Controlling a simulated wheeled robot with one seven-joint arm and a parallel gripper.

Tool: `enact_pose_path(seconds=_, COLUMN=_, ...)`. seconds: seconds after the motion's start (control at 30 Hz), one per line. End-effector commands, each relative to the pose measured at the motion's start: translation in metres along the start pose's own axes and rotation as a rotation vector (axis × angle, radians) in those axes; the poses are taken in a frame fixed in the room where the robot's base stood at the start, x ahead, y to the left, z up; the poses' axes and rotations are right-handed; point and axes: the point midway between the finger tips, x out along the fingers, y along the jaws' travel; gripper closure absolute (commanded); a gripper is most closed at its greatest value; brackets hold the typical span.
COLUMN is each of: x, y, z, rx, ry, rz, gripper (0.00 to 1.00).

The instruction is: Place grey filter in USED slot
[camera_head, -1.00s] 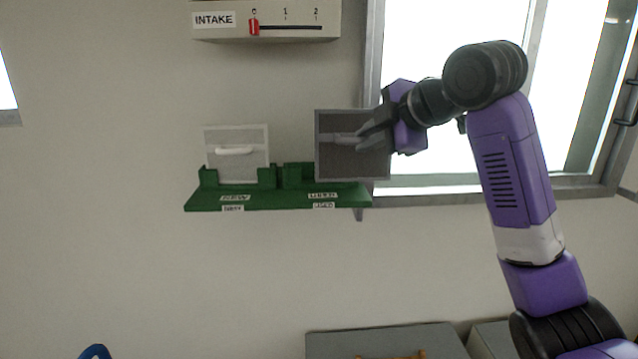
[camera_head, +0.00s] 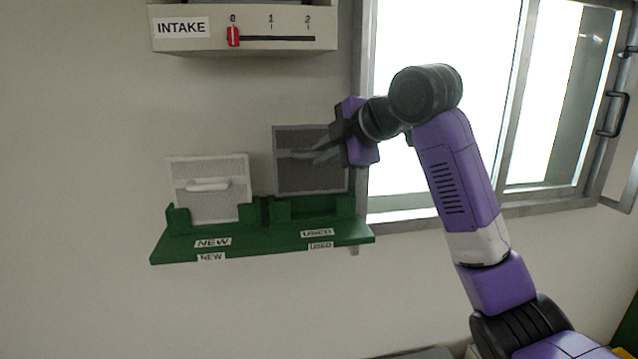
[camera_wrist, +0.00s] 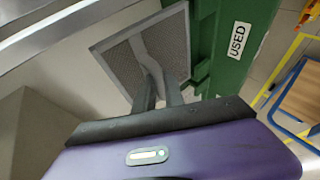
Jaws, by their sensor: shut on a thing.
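The grey filter (camera_head: 308,172) is a dark square mesh panel with a grey frame. My gripper (camera_head: 305,154) is shut on its handle and holds it upright at the USED slot (camera_head: 322,207) of the green shelf (camera_head: 270,243). The filter's lower edge is at the slot's holder; I cannot tell whether it is fully seated. In the wrist view the grey filter (camera_wrist: 120,62) shows beyond my gripper (camera_wrist: 150,72), beside the green shelf (camera_wrist: 207,40) with its USED label (camera_wrist: 238,40).
A white filter (camera_head: 208,200) with a white handle stands in the NEW slot to the left. Above is the INTAKE box (camera_head: 240,38) with a red slider (camera_head: 233,36) at 0. A window frame (camera_head: 362,110) is close on the right.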

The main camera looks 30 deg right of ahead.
Motion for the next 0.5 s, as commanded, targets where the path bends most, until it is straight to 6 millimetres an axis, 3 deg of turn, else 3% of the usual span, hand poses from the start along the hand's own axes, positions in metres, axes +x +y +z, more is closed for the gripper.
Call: enact_pose_path(seconds=0.5, x=0.026, y=-0.042, z=0.011, rx=-0.001, ry=0.000, rz=0.000, gripper=1.00)
